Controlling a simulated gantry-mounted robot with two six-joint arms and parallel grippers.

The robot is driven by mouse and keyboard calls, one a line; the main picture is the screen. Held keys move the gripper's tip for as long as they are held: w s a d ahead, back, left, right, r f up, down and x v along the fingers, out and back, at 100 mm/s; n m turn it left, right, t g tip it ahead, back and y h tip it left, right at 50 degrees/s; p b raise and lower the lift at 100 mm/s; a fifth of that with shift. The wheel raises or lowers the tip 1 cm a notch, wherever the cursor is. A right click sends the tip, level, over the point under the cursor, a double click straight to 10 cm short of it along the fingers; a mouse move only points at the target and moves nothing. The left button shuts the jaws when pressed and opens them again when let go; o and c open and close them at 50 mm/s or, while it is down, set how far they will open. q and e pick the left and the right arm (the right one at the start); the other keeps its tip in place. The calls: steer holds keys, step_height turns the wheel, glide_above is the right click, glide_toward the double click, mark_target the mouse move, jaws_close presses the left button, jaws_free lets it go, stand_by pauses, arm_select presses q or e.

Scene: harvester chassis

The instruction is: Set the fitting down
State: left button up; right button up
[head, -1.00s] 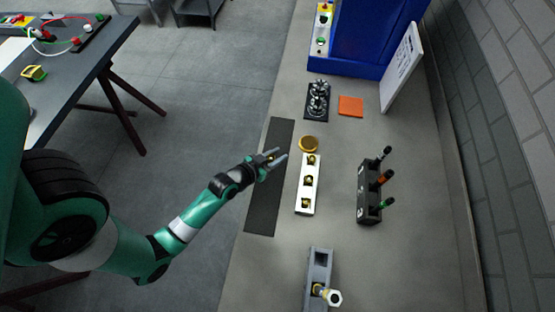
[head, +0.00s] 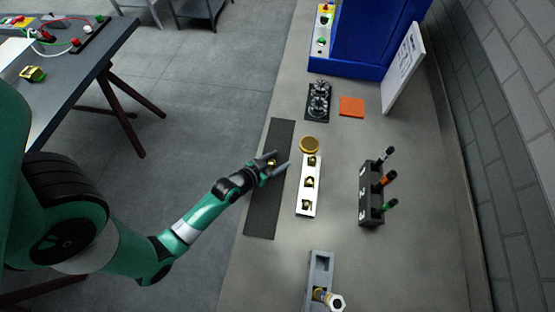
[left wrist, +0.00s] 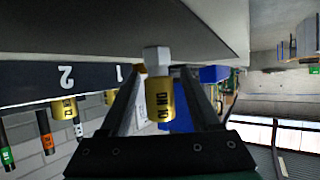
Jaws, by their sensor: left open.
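The fitting (left wrist: 160,103) is a brass-coloured cylinder marked DN 10 with a silver hex end. In the left wrist view it stands between my left gripper's (left wrist: 160,80) fingers, with gaps showing beside it. Its hex end meets or nearly meets the surface; exact contact is hard to tell. In the head view my left gripper (head: 280,160) is open, low over the dark mat (head: 262,215), and only a small yellow bit of the fitting shows. My right gripper is not in view.
Right of the mat stands a white block (head: 302,197) with brass fittings, with a round gold piece (head: 310,145) behind it. A black rack (head: 367,200) with coloured-handled tools is further right. A grey holder (head: 320,270) stands in front. The mat's front part is clear.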

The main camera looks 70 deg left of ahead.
arm_select(q)
steer(key=shift+r, duration=0.2)
steer(key=v, duration=1.2)
steer(key=shift+f+p, duration=0.15)
steer(key=shift+p, duration=0.2)
